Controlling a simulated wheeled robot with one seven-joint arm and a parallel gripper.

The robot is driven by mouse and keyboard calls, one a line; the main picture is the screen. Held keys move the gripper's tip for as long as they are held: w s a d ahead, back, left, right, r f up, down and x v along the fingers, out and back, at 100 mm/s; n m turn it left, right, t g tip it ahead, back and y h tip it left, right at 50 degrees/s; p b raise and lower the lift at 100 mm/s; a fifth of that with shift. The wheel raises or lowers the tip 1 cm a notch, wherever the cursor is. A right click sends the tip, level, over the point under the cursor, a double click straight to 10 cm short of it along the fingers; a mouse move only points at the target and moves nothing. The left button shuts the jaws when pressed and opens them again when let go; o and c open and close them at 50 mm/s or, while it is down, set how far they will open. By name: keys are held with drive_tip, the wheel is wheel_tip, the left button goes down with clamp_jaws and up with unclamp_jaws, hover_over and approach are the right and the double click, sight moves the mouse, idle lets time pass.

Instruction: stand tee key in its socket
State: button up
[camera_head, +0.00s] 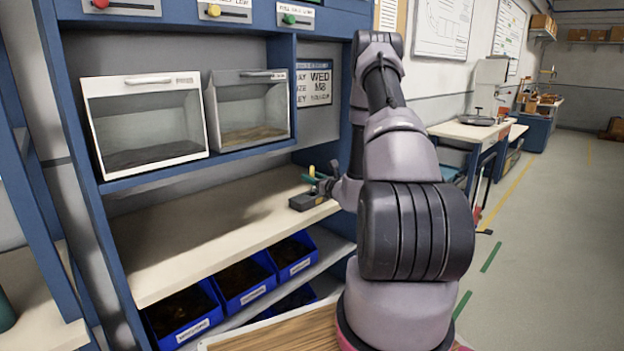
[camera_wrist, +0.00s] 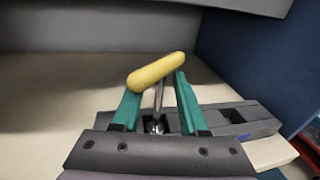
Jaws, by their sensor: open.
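The tee key has a yellow crossbar handle (camera_wrist: 156,71) and a thin steel shaft (camera_wrist: 158,98). In the wrist view it stands nearly upright, leaning slightly, with its lower end at an opening in the dark grey socket block (camera_wrist: 262,126). How deep the shaft sits cannot be told. My gripper (camera_wrist: 156,95) is open, its green fingers on either side of the shaft, below the handle, with gaps visible. In the head view the yellow handle (camera_head: 312,171) shows small above the block (camera_head: 307,202) at the shelf's right end, and my gripper (camera_head: 326,182) is beside it, partly hidden by my arm.
The block lies on a beige shelf (camera_head: 200,240), mostly bare to its left. A second square opening (camera_wrist: 232,116) is at the block's right. Two clear-front bins (camera_head: 146,120) sit above, blue bins (camera_head: 243,280) below. A blue upright (camera_wrist: 250,60) bounds the right.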

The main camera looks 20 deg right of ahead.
drive_tip(key=s+d, duration=0.1)
drive_tip(key=s, duration=1.1)
drive_tip(key=shift+d+r, duration=0.35)
drive_tip(key=shift+r, duration=0.05)
